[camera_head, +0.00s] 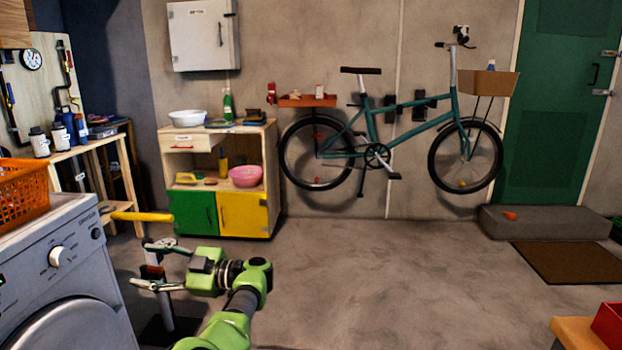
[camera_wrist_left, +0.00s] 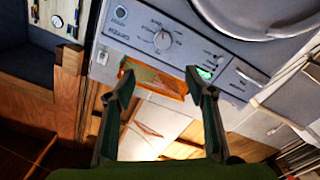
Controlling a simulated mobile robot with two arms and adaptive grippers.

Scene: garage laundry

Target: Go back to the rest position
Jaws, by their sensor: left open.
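My left gripper (camera_head: 153,266) is open, in front of the washing machine's right side in the head view. Its two fingers are spread and point left. In the left wrist view the gripper (camera_wrist_left: 163,80) shows its fingers wide apart with nothing held between them. The orange basket shows in the background there, beyond the fingertips. My left arm comes in from the bottom of the head view, bent toward the left. My right gripper is in neither view.
A washing machine (camera_head: 62,285) with an orange basket (camera_head: 22,190) on top is at left. A dark post stands close behind the fingers, near a yellow bar (camera_head: 143,216). A cabinet (camera_head: 264,160) and bicycle (camera_head: 375,150) line the wall. The middle floor is clear.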

